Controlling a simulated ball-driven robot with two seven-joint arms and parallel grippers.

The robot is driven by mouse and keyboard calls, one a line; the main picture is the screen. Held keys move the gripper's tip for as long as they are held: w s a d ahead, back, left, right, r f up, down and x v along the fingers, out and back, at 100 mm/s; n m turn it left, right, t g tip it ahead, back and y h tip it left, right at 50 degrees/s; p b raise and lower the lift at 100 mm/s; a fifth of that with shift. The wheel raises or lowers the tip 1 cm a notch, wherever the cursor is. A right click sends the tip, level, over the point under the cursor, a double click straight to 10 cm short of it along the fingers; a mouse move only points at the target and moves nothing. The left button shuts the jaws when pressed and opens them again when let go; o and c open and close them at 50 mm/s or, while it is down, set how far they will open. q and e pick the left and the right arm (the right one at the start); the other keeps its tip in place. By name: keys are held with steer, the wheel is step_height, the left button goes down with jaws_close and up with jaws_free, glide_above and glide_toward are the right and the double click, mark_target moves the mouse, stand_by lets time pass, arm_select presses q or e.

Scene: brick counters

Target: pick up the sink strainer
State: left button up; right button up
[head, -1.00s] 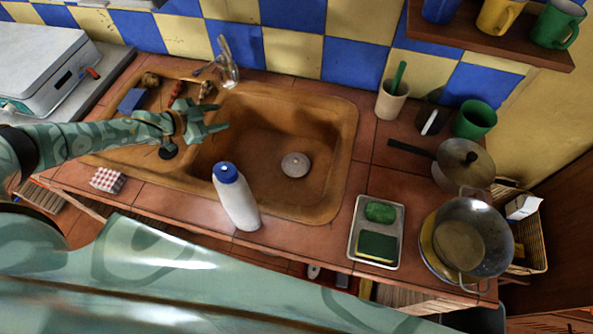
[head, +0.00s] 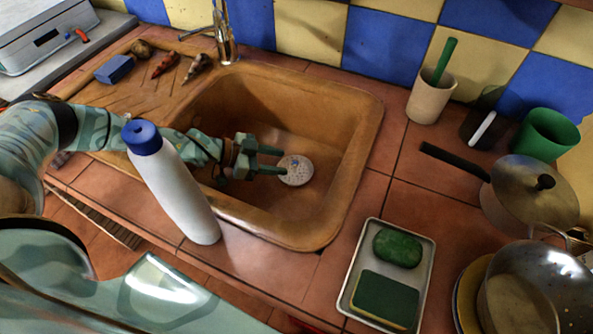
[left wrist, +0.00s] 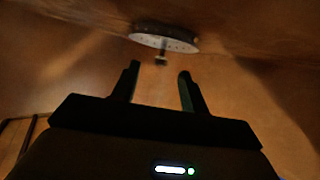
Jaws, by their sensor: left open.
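The sink strainer (head: 296,170) is a pale round disc with small holes in the brown sink basin (head: 335,160). In the left wrist view the strainer (left wrist: 165,38) shows as a flat disc with a short dark stem, ahead of the fingertips. My left gripper (head: 278,160) is inside the basin, just left of the strainer, with its fingers pointing at it. In the left wrist view the two fingers (left wrist: 160,78) are apart with nothing between them. Whether a fingertip touches the disc cannot be told. My right gripper is not in view.
A white bottle with a blue cap (head: 172,185) stands at the sink's front edge, close to my left arm. A tray with a green sponge and soap (head: 347,285) lies right of the sink. A faucet (head: 223,35) stands behind. Pans (head: 530,195) are at the right.

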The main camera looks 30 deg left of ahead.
mark_target(292, 163)
arm_select(q)
steer(key=b+x, duration=0.1)
steer(key=x, duration=0.3)
steer(key=shift+w, duration=0.1)
jaws_close()
steer(key=shift+r, duration=0.1)
